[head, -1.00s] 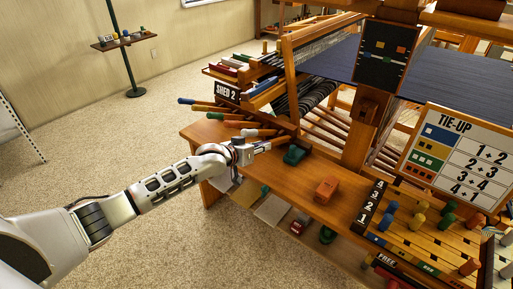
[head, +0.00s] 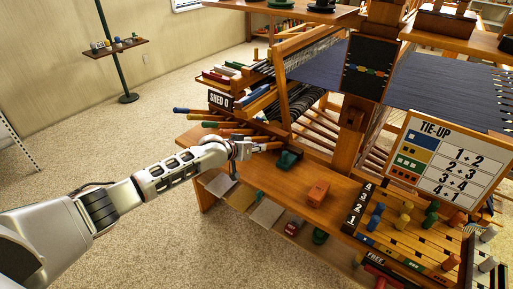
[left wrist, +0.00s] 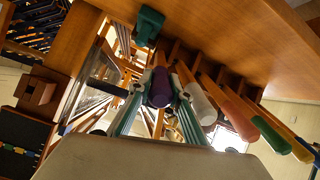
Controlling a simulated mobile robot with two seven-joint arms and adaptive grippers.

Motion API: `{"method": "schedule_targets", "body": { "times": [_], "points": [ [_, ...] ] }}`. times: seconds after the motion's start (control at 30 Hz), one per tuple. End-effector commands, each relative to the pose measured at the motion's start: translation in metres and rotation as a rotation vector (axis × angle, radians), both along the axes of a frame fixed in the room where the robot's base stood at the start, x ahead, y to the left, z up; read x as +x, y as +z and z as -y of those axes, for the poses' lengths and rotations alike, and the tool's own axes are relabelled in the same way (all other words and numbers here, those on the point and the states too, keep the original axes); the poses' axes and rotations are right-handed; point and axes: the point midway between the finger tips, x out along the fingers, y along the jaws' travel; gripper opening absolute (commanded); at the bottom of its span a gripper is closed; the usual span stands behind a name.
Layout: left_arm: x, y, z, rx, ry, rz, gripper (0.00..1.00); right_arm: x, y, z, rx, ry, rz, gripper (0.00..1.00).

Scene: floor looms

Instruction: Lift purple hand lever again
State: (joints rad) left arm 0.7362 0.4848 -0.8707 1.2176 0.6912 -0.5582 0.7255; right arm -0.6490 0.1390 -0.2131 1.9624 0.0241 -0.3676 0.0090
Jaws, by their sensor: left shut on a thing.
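The purple hand lever (left wrist: 160,88) shows end-on in the left wrist view, with its rounded grip between the two fingers of my left gripper (left wrist: 158,108). The gripper is shut on it. In the head view my left gripper (head: 250,148) is at the lever row on the loom's left side and hides the purple grip. Beside the purple lever are a white lever (left wrist: 197,100), a red lever (left wrist: 238,114), a green lever (left wrist: 271,135) and a blue lever (left wrist: 299,150). The shed sign (head: 220,101) reads SHED 0. My right gripper is not in view.
A dark green block (head: 288,158) and an orange block (head: 318,192) are on the wooden bench (head: 270,180) close to the gripper. The tie-up board (head: 450,160) and pegs stand to the right. Open carpet (head: 100,145) lies left.

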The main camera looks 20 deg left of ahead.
Motion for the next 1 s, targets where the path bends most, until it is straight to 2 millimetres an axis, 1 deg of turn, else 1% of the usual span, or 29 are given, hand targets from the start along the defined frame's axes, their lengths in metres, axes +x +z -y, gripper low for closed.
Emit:
{"method": "schedule_targets", "body": {
  "times": [0.03, 0.07, 0.1, 0.43, 0.57, 0.77, 1.0],
  "points": [
    [0.002, 0.005, 0.001, -0.003, 0.0, 0.007, 0.24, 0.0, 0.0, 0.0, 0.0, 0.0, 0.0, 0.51],
    [0.002, 0.005, 0.001, -0.003, -0.001, 0.008, 0.32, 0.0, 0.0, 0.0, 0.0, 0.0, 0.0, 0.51],
    [0.002, 0.004, 0.001, -0.003, -0.001, 0.007, 0.36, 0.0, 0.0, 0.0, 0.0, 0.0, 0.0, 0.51],
    [0.001, 0.003, 0.0, -0.001, 0.0, 0.004, 0.36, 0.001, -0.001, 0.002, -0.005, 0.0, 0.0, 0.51],
    [-0.004, 0.005, -0.002, -0.002, 0.0, 0.003, 0.36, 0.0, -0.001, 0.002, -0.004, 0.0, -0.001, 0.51],
    [-0.024, 0.017, -0.01, -0.001, 0.0, 0.004, 0.36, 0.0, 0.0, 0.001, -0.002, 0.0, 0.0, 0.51],
    [-0.058, 0.039, -0.022, -0.001, -0.001, 0.005, 0.36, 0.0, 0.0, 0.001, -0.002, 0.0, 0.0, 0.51]
  ]
}}
